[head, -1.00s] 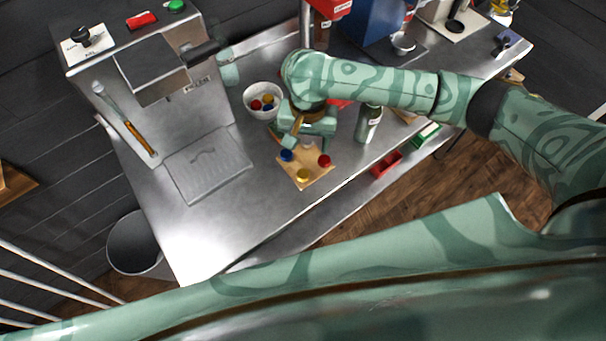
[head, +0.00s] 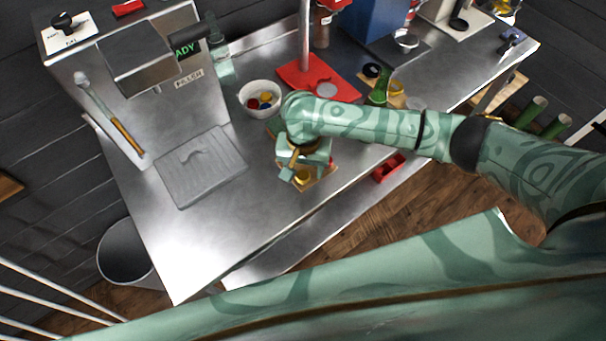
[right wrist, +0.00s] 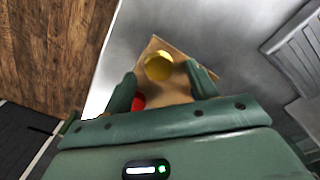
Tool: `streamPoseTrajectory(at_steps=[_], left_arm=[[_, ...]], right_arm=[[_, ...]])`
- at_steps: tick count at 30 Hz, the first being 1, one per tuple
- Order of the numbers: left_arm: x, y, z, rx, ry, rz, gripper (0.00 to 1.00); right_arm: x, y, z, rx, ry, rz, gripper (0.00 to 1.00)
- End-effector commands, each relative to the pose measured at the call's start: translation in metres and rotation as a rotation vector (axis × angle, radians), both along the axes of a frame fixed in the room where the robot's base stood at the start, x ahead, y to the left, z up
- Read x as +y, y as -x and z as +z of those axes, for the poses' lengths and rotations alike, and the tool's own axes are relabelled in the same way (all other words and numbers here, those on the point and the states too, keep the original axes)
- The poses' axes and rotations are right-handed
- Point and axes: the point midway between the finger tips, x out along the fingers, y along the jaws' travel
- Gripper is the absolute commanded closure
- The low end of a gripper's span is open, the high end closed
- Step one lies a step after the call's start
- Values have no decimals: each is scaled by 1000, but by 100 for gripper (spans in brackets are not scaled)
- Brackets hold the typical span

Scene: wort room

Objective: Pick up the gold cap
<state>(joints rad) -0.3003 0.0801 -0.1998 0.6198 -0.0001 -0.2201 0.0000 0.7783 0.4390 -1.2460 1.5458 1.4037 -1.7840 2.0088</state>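The gold cap (head: 303,176) is on a small wooden board (head: 321,182) on the steel bench, partly covered by my right gripper. It shows clearly in the right wrist view (right wrist: 159,66), near the board's corner. My right gripper (right wrist: 161,88) is open above the board. Its two fingers are either side of the board's middle, with the gold cap just beyond the fingertips and between their lines. The cap is not held. A red cap (right wrist: 138,102) lies beside the left finger. My left gripper is not in view.
A white bowl (head: 262,86) holds red, blue and yellow caps behind my right gripper. A red mat (head: 294,72) lies farther back. A grey drip tray (head: 200,172) is at the left. A red bin (head: 389,168) is at the bench's front edge. Bench front left is clear.

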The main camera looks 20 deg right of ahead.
Motion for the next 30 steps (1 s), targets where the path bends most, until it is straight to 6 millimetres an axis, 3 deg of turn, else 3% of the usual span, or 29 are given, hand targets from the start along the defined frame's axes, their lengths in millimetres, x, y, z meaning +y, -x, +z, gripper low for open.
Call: streamPoseTrajectory(at_steps=[1,5,15,20,25,30], left_arm=[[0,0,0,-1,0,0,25],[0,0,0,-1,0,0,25],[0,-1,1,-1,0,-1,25],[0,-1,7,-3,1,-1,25],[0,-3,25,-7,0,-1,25],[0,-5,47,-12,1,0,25]], right_arm=[[0,0,1,0,0,0,53],[0,0,1,0,0,0,89],[0,0,1,0,0,0,90],[0,0,11,-2,1,0,90],[0,-1,40,-2,0,0,90],[-35,10,80,-2,1,-2,90]])
